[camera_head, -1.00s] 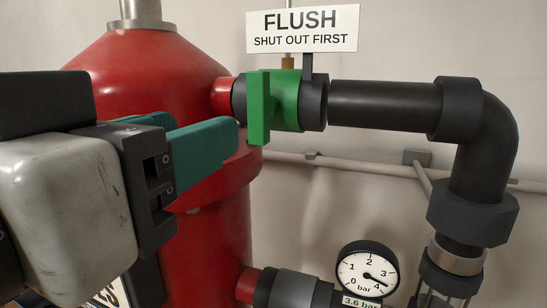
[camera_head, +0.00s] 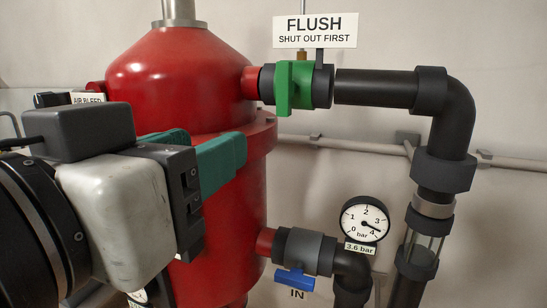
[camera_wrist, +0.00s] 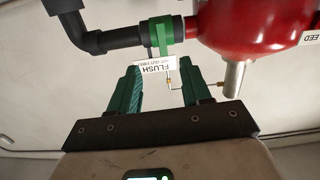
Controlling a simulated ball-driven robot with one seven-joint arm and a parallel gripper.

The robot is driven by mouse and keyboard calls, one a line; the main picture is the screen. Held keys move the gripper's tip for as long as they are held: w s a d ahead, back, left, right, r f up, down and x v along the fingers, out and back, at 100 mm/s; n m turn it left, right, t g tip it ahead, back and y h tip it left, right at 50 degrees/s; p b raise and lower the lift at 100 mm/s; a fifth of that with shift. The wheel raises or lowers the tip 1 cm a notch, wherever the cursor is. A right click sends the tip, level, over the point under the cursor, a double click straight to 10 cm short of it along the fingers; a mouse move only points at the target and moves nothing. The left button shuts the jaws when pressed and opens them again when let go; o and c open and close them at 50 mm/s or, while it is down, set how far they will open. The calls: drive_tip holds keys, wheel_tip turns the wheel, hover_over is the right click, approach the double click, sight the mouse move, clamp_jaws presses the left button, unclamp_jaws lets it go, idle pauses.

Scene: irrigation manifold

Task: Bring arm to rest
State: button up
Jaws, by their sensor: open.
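My gripper (camera_head: 205,158) is at the left in the head view, in front of the red filter tank (camera_head: 170,80). Its teal fingers point right. In the wrist view my gripper (camera_wrist: 163,90) has its two teal fingers spread apart, with nothing between them. The green flush valve handle (camera_head: 284,88) stands beyond the fingertips to the upper right, with a visible gap. It also shows at the top of the wrist view (camera_wrist: 160,38).
The FLUSH sign (camera_head: 315,31) stands above the valve. Black pipe (camera_head: 375,88) runs right and bends down. Below are a pressure gauge (camera_head: 365,219) and a blue IN valve handle (camera_head: 294,280). An AIR BLEED label (camera_head: 88,98) is at the left.

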drive_tip(key=w+d+f+n+g, duration=0.1)
drive_tip(key=w+d+f, duration=0.2)
drive_tip(key=f, duration=0.2)
drive_tip(key=w+d+f+n+g+y+p, duration=0.1)
drive_tip(key=w+d+f, duration=0.1)
drive_tip(key=f, duration=0.4)
drive_tip(key=w+d+f+n+g, duration=0.1)
drive_tip(key=w+d+f, duration=0.2)
drive_tip(key=f, duration=0.2)
drive_tip(key=s+d+f+n+g+p, duration=0.1)
drive_tip(key=d+f+g, duration=0.2)
drive_tip(key=d+f, duration=0.45)
drive_tip(key=s+d+f+g, duration=0.15)
drive_tip(key=d+f, duration=0.35)
drive_tip(key=f, duration=0.6)
drive_tip(key=s+d+f+g+y+p, duration=0.15)
drive_tip(key=s+d+f+g, duration=0.25)
drive_tip(key=s+d+f, duration=0.65)
drive_tip(key=s+d+f+g+y, duration=0.1)
drive_tip(key=s+f+g, duration=0.1)
drive_tip(key=s+f, duration=0.2)
drive_tip(key=s+d+f+g+y, duration=0.1)
drive_tip(key=s+f+g+y, duration=0.1)
drive_tip(key=s+f, duration=0.3)
drive_tip(key=s, duration=0.4)
drive_tip(key=shift+s+d+f+m+p, duration=0.2)
drive_tip(key=shift+s+m+p, duration=0.1)
drive_tip(key=shift+s+m, duration=0.1)
drive_tip(key=shift+w+f, duration=0.1)
